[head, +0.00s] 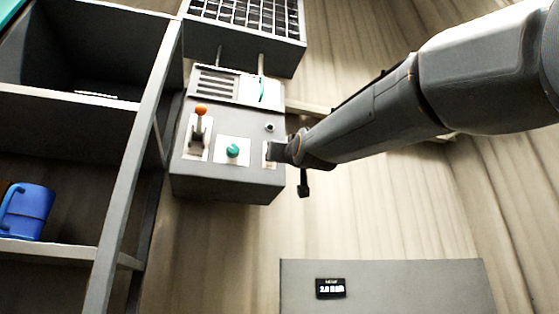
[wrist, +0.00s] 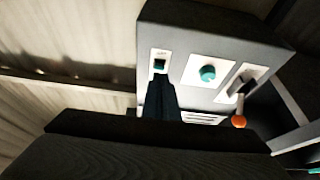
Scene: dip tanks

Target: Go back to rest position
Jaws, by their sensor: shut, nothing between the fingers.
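My gripper (head: 277,152) is at the right end of the grey control box (head: 225,188), with its fingers closed and nothing held. Its tip overlaps the white plate of a small switch (head: 269,160); I cannot tell whether it touches. In the wrist view, the dark closed fingers (wrist: 161,92) point at that plate, and the switch with a teal part (wrist: 159,66) shows just beyond the tip. A teal knob (head: 232,151) and a lever with an orange ball (head: 200,110) sit further left on the box.
A grey shelf (head: 135,165) stands at the left with a blue mug (head: 30,210). A gridded panel (head: 245,45) is above the box. A grey surface (head: 400,285) with a small black display (head: 330,288) is at the lower right. The wall between looks clear.

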